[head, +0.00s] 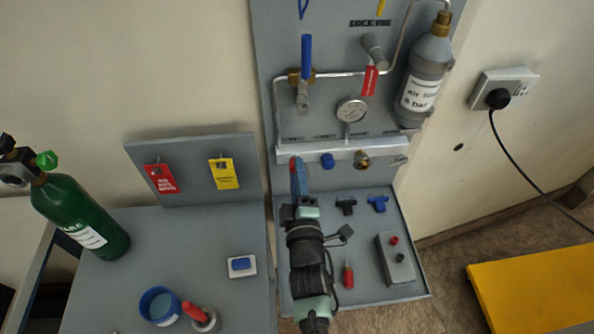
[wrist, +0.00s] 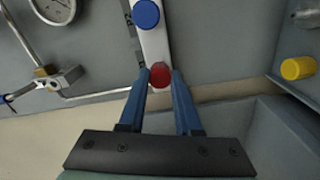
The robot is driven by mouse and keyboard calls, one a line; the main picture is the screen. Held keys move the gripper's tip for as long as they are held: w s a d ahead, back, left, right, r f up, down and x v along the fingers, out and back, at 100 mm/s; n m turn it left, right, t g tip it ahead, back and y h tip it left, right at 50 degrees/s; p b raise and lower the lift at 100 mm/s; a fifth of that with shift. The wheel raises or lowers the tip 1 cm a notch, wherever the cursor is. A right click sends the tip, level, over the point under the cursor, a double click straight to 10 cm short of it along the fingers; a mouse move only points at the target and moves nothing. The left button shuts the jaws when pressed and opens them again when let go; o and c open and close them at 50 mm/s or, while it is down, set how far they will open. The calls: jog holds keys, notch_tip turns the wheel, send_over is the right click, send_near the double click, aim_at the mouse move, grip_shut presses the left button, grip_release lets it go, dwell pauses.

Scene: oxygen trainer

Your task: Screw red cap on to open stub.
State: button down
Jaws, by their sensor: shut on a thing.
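My gripper (head: 296,163) is in front of the left end of the white manifold bar (head: 340,151) on the upright panel. In the wrist view, my gripper's (wrist: 160,78) two blue fingers are shut on the red cap (wrist: 160,75). The cap lies at the bar's end, in line with the blue cap (wrist: 146,14). I cannot tell whether the red cap touches or sits on a stub, because it covers whatever is behind it. In the head view, the blue cap (head: 327,160) is just right of my fingers, and a brass fitting (head: 362,159) is further right.
A gauge (head: 352,110), a blue-handled valve (head: 306,60) and a grey bottle (head: 425,75) are above the bar. The shelf below holds a grey box (head: 395,260) and small blue and black fittings. A green cylinder (head: 80,215) stands left.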

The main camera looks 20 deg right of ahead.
jog(key=shift+m, duration=0.3)
jog(key=m+p, duration=0.1)
jog(key=m, duration=0.2)
dwell(0.3)
jog(key=shift+m+p, duration=0.75)
jog(key=shift+m, duration=1.05)
jog(key=m+p, duration=0.1)
jog(key=m, duration=0.2)
